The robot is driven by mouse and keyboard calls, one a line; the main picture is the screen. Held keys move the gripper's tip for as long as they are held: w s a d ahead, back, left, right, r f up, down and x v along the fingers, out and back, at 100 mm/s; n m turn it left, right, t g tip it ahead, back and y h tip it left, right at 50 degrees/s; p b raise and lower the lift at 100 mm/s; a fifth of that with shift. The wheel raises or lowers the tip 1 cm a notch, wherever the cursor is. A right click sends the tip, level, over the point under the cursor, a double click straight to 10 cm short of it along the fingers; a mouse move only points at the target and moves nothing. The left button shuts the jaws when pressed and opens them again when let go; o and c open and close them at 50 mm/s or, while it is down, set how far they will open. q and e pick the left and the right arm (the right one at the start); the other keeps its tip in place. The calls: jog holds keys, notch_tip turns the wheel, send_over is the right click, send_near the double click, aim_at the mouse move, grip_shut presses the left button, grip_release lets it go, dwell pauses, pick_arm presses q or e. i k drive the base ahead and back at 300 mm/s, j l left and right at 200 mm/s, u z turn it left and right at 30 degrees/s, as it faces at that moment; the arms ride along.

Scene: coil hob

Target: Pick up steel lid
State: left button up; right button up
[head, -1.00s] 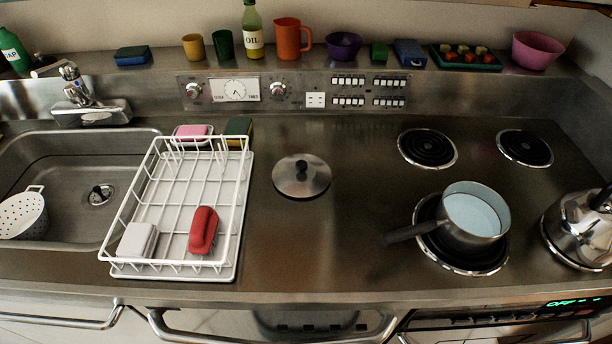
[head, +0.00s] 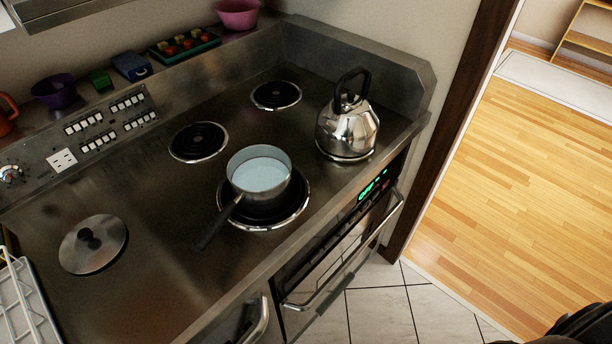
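The steel lid (head: 93,250) lies flat on the steel counter in the head view, at the lower left. It is a round disc with a black knob on top. Nothing touches it. A dark shape at the bottom right corner may be part of my arm. Neither of my grippers can be made out in this view.
A saucepan (head: 259,178) of pale liquid sits on the front left coil, its handle pointing toward the lower left. A kettle (head: 347,128) stands on the front right coil. The white dish rack (head: 22,306) is at the left edge. Bare counter lies between lid and saucepan.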

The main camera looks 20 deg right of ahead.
aim_at(91, 245)
jog(key=u, duration=1.1)
